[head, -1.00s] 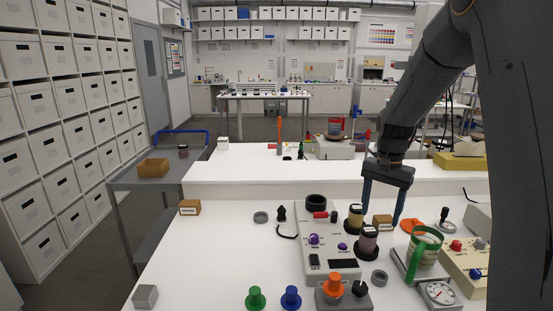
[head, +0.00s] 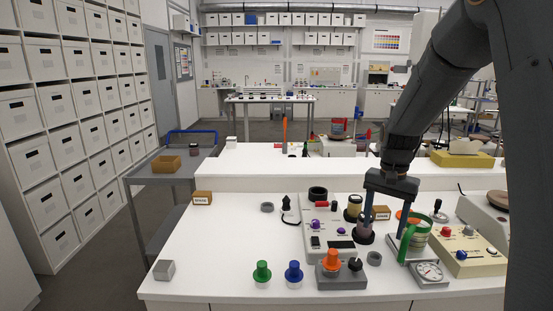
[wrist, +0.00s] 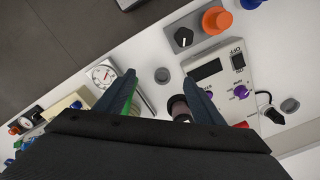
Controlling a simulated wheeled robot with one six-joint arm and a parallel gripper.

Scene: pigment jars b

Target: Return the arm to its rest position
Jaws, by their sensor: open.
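My gripper (head: 387,235) hangs pointing down over the right part of the white bench (head: 215,240), fingers apart with nothing between them.
A control box (head: 322,236) with purple knobs lies left. Orange, blue (head: 293,272) and green (head: 262,272) knobbed pieces stand near the front edge. The bench's left part is mostly clear.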

